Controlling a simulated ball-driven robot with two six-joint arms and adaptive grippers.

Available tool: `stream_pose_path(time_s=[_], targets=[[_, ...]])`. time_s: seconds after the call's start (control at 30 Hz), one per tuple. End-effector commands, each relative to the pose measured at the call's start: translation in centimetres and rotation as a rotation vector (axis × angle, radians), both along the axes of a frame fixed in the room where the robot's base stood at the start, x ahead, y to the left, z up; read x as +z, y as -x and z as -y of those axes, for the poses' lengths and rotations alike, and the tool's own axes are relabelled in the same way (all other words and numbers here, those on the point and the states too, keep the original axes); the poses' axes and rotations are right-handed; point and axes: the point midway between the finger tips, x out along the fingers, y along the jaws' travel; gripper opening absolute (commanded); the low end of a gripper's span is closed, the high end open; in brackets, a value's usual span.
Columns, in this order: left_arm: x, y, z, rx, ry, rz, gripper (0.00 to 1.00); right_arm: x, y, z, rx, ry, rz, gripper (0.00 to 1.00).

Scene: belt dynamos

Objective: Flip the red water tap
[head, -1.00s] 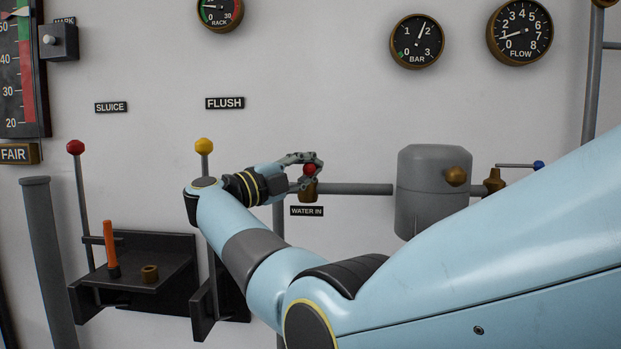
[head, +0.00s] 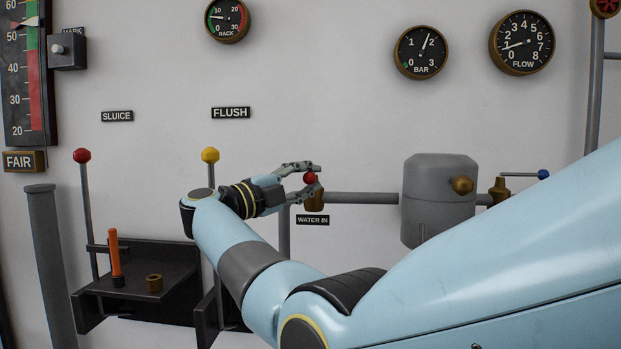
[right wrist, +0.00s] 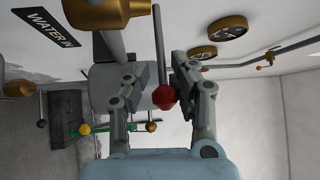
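The red water tap has a red knob (head: 310,177) above a brass valve body (head: 314,200), over the WATER IN label (head: 313,220). In the right wrist view the red knob (right wrist: 164,97) sits at the end of a thin grey rod. My right gripper (head: 318,178) reaches the tap from the left, one finger above the knob and one below. In the right wrist view my right gripper (right wrist: 159,82) has its fingers apart, with the knob between them, nearer the right finger. I cannot tell whether that finger touches it. My left gripper is out of view.
A grey pipe (head: 361,198) runs right from the tap to a grey tank (head: 438,200). A yellow-knobbed lever (head: 210,156) and a red-knobbed lever (head: 82,156) stand to the left. A dark shelf (head: 185,270) holds an orange-handled tool (head: 115,254) and a brass ring (head: 154,283).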

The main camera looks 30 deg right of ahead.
Motion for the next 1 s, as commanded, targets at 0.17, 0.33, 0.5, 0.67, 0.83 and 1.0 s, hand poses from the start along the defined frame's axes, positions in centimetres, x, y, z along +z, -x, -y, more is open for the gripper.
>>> stream_pose_path(time_s=[0.17,0.33,0.5,0.67,0.83,1.0], targets=[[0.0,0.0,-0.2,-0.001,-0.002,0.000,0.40,0.1,0.0,0.1,0.000,0.002,0.002,0.33],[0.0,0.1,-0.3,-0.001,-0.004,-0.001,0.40,0.2,0.0,0.0,-0.002,0.003,0.005,0.33],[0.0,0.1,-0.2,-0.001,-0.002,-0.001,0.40,-0.2,0.2,-2.0,0.001,0.002,0.003,0.33],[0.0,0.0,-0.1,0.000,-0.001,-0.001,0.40,-0.7,0.5,-4.9,0.002,0.002,0.002,0.33],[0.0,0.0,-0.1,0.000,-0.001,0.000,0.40,-1.1,0.7,-6.9,0.001,0.002,0.002,0.33],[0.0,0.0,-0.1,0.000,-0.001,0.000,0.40,-1.2,0.8,-7.5,0.002,0.003,0.002,0.33]])
